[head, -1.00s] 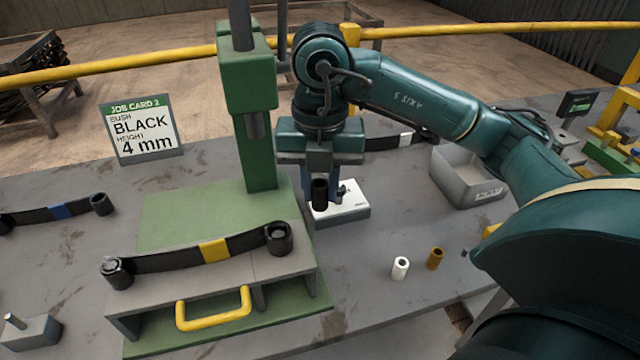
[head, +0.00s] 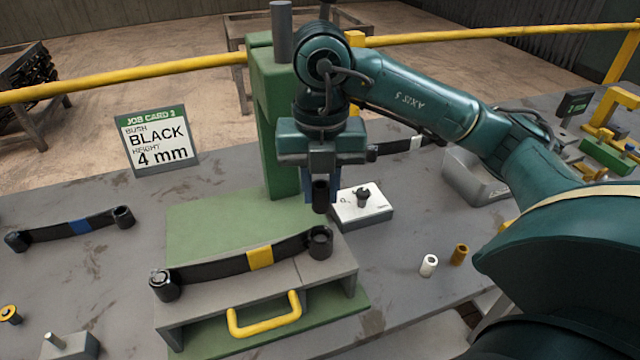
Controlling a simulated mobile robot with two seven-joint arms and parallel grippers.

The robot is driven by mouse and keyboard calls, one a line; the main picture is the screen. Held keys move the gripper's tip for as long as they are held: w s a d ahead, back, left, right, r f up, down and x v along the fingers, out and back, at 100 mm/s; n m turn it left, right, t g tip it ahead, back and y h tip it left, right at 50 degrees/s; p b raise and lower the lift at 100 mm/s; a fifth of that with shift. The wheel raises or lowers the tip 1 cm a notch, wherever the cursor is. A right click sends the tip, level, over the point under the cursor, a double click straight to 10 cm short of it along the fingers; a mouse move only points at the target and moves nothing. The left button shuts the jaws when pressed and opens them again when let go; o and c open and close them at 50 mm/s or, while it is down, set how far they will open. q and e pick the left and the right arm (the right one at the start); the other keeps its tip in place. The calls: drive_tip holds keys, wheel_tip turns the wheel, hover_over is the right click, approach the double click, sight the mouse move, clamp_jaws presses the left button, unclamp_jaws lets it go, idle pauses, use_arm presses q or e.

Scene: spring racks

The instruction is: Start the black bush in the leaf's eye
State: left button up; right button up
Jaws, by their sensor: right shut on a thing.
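My right gripper (head: 320,186) is shut on the black bush (head: 320,197), a dark upright cylinder below the jaws. It hangs above and apart from the right-hand eye (head: 320,243) of the leaf. The leaf (head: 215,268) is a black spring strip with a yellow band, lying on the grey step of the green press (head: 270,120). Its right eye looks open at the top; its left eye (head: 163,284) has a lighter metallic inside. The job card (head: 153,140) reads bush black, height 4 mm. My left gripper is not in view.
A white block with a dark peg (head: 372,212) stands behind the press's right side. White (head: 428,265) and brown (head: 459,254) bushes stand at right, near a grey bin (head: 470,180). A yellow handle (head: 264,315) juts out in front.

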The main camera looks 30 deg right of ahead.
drive_tip(key=shift+f, duration=0.1)
wheel_tip(320, 180, down, 3)
drive_tip(key=b, duration=0.3)
drive_tip(key=shift+f+b, duration=0.65)
drive_tip(key=shift+f, duration=0.3)
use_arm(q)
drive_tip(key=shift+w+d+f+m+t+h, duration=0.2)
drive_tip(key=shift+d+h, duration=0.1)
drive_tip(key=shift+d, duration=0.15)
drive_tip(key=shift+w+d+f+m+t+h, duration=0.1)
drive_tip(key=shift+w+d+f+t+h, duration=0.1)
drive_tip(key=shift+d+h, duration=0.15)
use_arm(e)
drive_tip(key=shift+f, duration=0.1)
use_arm(q)
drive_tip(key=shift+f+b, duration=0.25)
drive_tip(key=shift+b, duration=0.2)
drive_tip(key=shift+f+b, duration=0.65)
drive_tip(key=shift+b, duration=0.2)
use_arm(e)
drive_tip(key=shift+f, duration=0.95)
drive_tip(key=o, duration=1.4)
